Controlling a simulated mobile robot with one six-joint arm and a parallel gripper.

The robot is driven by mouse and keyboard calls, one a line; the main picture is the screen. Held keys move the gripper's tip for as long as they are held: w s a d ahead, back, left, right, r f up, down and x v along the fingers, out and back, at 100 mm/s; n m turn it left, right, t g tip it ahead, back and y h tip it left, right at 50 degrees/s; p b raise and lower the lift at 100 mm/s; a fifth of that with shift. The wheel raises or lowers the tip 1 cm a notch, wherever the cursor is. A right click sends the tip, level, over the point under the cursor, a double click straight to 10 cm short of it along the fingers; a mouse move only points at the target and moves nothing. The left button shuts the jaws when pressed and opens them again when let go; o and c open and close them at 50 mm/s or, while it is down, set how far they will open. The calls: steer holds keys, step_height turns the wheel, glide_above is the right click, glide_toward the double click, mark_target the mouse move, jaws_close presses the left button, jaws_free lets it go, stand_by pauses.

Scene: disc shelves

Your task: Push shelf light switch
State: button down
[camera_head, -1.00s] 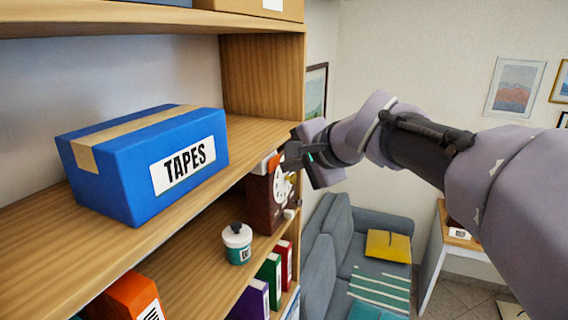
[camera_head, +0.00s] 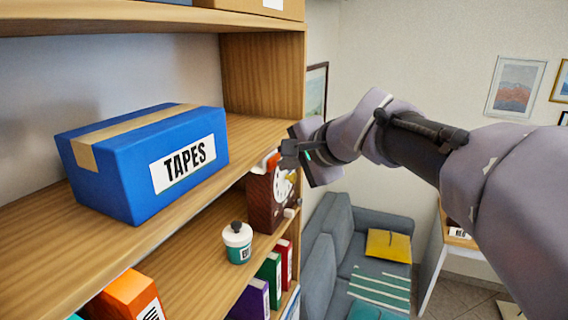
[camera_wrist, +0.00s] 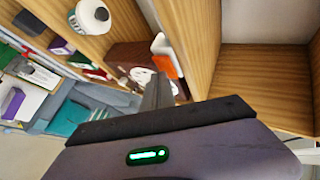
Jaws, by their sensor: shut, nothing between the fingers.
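My gripper (camera_head: 289,150) is shut and empty, beside the right end of the wooden shelf unit, just under the level of the upper board. In the wrist view its closed fingers (camera_wrist: 158,92) point toward the shelf compartment. A small white piece (camera_head: 289,213) shows at the shelf's right end, below the gripper; I cannot tell whether it is the light switch. No switch is clearly visible in the wrist view, and the gripper covers part of the shelf end.
A blue TAPES box (camera_head: 150,165) sits on the upper shelf. Below are a brown clock (camera_head: 268,205), a white jar with a dark lid (camera_head: 238,243) and several binders (camera_head: 268,272). A grey sofa (camera_head: 340,235) stands beyond.

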steer(key=shift+s+d+b, duration=1.25)
steer(key=shift+d+b, duration=0.25)
steer(key=shift+d, duration=1.55)
steer(key=s+d+f+n+g+h+b, duration=0.1)
steer(key=s+f+b, duration=0.8)
steer(key=f, duration=1)
steer(key=s+d+f+n+g+h+b, duration=0.1)
steer(key=s+d+f+n+h+b, duration=0.1)
steer(key=s+f+b, duration=0.8)
steer(key=s+d+f+n+g+h+b, duration=0.1)
steer(key=s+f+b, duration=0.8)
steer(key=f+b, duration=0.9)
step_height(320, 180, down, 11)
steer(key=shift+s+d+f+n+g, duration=0.1)
steer(key=shift+s+d+n+g, duration=0.1)
steer(key=shift+d+n+g, duration=0.45)
steer(key=shift+a, duration=0.25)
steer(key=shift+n, duration=0.25)
